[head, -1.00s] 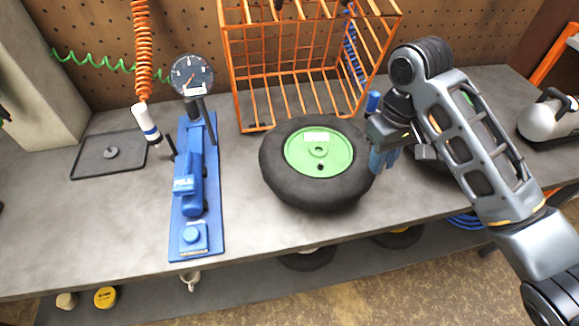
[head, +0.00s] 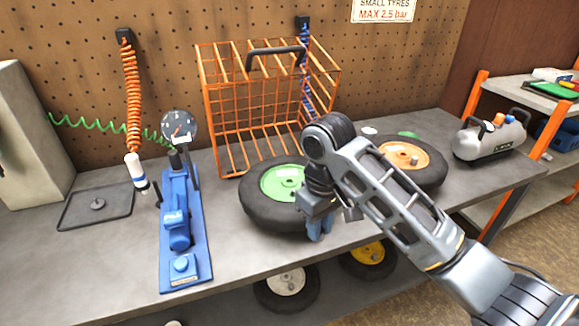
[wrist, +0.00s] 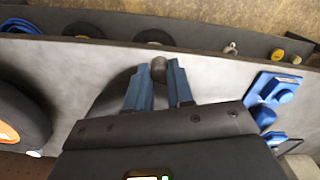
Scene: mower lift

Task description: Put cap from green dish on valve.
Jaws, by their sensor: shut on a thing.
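My gripper (head: 319,230) is in front of the green-hubbed wheel, over the bench's front part. In the wrist view its blue fingers (wrist: 160,88) are shut on a small grey-brown cap (wrist: 159,68), which shows at the fingertips. The cap cannot be made out in the head view. The green-hubbed wheel (head: 257,208) lies flat on the bench; my arm hides its right side, and I cannot clearly see a valve on it. A green dish (head: 408,134) shows only partly at the back of the bench, behind the orange-hubbed wheel (head: 436,161).
An orange wire cage (head: 237,115) stands behind the green-hubbed wheel. A blue gauge stand (head: 180,230) and a dark tray (head: 75,212) are at left. A grey air tank (head: 490,142) is at right. Bare bench lies between the gauge stand and the wheel.

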